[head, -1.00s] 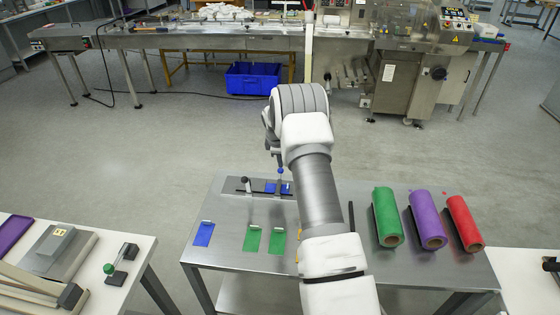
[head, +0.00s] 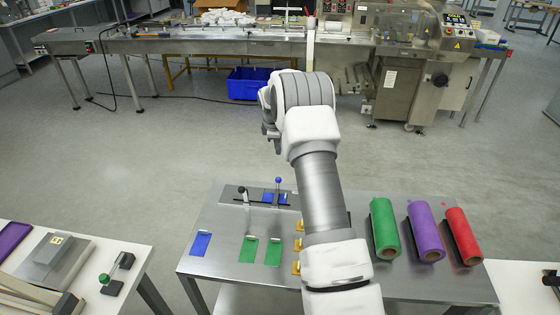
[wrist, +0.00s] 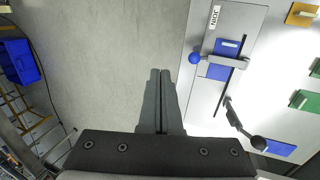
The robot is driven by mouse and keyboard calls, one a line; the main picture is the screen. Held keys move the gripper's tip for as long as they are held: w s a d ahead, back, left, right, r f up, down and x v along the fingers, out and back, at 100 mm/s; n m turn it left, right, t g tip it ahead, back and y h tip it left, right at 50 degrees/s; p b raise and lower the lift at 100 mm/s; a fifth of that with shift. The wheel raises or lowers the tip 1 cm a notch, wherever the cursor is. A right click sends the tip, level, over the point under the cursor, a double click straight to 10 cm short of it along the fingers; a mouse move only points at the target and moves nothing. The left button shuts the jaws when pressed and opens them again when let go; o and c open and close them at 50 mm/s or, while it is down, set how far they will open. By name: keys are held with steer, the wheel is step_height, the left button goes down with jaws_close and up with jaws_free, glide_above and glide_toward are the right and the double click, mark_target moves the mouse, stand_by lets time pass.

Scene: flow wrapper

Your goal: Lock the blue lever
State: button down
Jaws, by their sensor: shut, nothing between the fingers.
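The blue lever (head: 278,182) is a grey arm with a blue ball end on a metal plate (head: 230,196) at the table's far left side. In the wrist view the blue lever (wrist: 195,58) points left, its arm crossing a blue piece (wrist: 219,68). I cannot tell whether it is locked. My gripper (wrist: 160,73) is shut and empty, left of and apart from the blue ball. In the head view my arm hides the fingers. A second lever with a black ball (wrist: 258,142) is on the same plate; it also shows in the head view (head: 245,188).
Blue (head: 201,244) and green (head: 248,250) pieces lie on the metal table in front of the plate. Green (head: 384,225), purple (head: 425,230) and red (head: 462,233) rolls lie at the right. Open floor lies behind the table.

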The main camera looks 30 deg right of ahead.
steer(key=shift+w+d+r, duration=0.1)
steer(key=shift+w+r, duration=0.05)
steer(key=shift+r, duration=0.75)
steer(key=shift+w+d+r, duration=0.1)
steer(key=shift+w+r, duration=0.1)
steer(key=shift+r, duration=0.65)
steer(key=shift+w+r, duration=0.15)
steer(key=shift+r, duration=0.75)
steer(key=s+a+r+m+t, duration=0.1)
steer(key=s+a+r+m, duration=0.2)
steer(key=s+a+r, duration=0.55)
steer(key=s+a+r+m, duration=0.2)
steer(key=s+a+r, duration=0.4)
steer(key=s+r, duration=0.5)
steer(key=s+a+m+t+y, duration=0.1)
steer(key=s+a+m, duration=0.2)
steer(key=s, duration=0.9)
steer(key=s+a+m+y, duration=0.1)
steer(key=s+a+m, duration=0.2)
steer(key=s, duration=0.8)
steer(key=a, duration=0.2)
steer(key=shift+s+a+f+t, duration=0.35)
steer(key=shift+a+f+t, duration=0.05)
